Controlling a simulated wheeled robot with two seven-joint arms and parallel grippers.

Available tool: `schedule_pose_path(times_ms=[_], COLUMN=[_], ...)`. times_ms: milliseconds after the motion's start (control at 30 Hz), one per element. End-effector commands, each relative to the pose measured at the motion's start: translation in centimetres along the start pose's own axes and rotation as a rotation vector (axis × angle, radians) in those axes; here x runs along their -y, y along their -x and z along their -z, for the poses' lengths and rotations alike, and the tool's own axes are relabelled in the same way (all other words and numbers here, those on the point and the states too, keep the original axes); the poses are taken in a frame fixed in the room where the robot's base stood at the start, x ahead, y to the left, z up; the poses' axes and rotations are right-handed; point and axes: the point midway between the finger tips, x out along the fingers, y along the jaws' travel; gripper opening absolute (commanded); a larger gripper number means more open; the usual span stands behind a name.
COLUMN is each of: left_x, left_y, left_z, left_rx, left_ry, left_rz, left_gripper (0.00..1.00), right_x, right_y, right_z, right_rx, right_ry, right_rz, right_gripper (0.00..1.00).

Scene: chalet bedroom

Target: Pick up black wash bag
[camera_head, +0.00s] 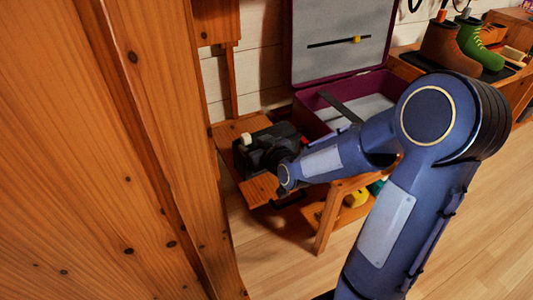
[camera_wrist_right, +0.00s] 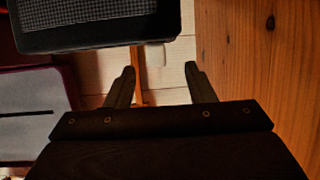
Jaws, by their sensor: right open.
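A black case-like thing with a grey mesh panel, apparently the black wash bag (camera_wrist_right: 95,22), fills the upper left of the right wrist view. It lies beyond and to the left of my right gripper's fingers. My right gripper (camera_wrist_right: 162,84) is open, and nothing shows between its fingertips. In the head view my right arm reaches left to the small wooden bench, where my dark right gripper (camera_head: 262,158) overlaps a black shape. The dark parts merge there, so I cannot tell whether they touch. My left gripper is not in view.
An open purple suitcase (camera_head: 307,105) stands behind my right arm; its edge also shows in the wrist view (camera_wrist_right: 62,88). A large wooden panel (camera_head: 120,150) fills the left side. Brown and green boots (camera_head: 441,45) stand at the upper right. The wooden floor (camera_head: 490,220) is clear at right.

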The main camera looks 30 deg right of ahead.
Motion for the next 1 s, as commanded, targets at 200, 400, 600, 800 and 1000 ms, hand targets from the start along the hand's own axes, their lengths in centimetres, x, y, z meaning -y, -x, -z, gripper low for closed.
schedule_pose_path(times_ms=[200, 400, 600, 800, 1000], left_x=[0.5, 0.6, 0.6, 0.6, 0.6], left_y=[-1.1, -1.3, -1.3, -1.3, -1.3], left_z=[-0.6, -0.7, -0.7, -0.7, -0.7], left_rx=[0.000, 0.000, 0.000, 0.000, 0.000], left_ry=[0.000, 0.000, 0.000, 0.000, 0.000], left_rz=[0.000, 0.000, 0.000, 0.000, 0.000], left_gripper=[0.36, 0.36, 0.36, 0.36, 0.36], right_x=[-0.5, -0.5, -0.5, -0.5, -0.5], right_y=[-3.4, -4.8, -4.8, -4.8, -4.8], right_z=[-0.4, -0.2, -0.2, -0.2, -0.2], right_rx=[0.001, 0.001, 0.001, 0.001, 0.001], right_ry=[0.001, 0.000, -0.001, -0.001, -0.001], right_rz=[0.001, 0.001, 0.001, 0.001, 0.001], right_gripper=[0.49, 0.49, 0.49, 0.23, 0.00])
